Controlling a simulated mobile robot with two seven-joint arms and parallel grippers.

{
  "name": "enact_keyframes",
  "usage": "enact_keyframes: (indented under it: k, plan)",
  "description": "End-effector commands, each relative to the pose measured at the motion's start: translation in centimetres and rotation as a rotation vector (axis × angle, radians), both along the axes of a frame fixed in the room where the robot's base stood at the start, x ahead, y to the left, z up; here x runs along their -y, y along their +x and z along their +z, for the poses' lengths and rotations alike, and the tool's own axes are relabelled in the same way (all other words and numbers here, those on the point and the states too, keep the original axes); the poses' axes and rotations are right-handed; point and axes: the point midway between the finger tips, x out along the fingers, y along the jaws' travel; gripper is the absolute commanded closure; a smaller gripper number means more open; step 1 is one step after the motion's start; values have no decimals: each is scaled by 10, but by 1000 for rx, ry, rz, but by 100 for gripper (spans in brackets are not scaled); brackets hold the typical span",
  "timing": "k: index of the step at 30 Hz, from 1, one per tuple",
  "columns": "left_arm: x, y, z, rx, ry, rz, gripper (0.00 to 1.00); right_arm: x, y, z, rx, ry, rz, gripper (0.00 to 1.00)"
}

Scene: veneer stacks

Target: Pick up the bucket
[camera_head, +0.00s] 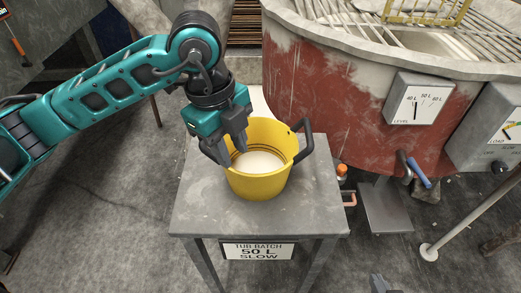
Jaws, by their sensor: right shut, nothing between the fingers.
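The yellow bucket (262,184) stands upright on a grey metal table (201,213). It holds something pale, and a dark handle (304,142) sticks out on its right side. My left gripper (229,152) points down at the bucket's left rim, with its fingers around where the left handle would be. The fingers and the rim overlap in the picture, so I cannot tell whether they grip it. My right gripper (384,284) shows only as grey tips at the bottom edge, away from the bucket, shut and empty.
A large red-and-grey round vat (320,95) with a metal grille stands close behind the table on the right. A gauge box (418,100) and a lever with a blue grip (418,172) are on its side. A sign (258,251) hangs at the table's front. The table's front is clear.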

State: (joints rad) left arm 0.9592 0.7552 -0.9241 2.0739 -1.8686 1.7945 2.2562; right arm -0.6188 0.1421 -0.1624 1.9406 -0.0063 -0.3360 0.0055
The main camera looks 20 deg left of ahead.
Motion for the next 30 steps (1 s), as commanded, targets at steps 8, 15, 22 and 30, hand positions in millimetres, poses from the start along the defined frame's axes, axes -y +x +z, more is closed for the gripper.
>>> enact_keyframes:
  k: [8,15,22,30]
  plan:
    - [-20,11,-23,37,93,88,67,0,-1,-4,-1,1,-1,100]
    - [-17,16,-62,37,89,86,67,0,-3,-8,-7,1,0,100]
    - [-16,19,-79,38,88,84,67,0,-3,-8,-7,1,0,100]
    - [-15,25,-116,39,86,84,67,0,-4,-9,-7,1,0,100]
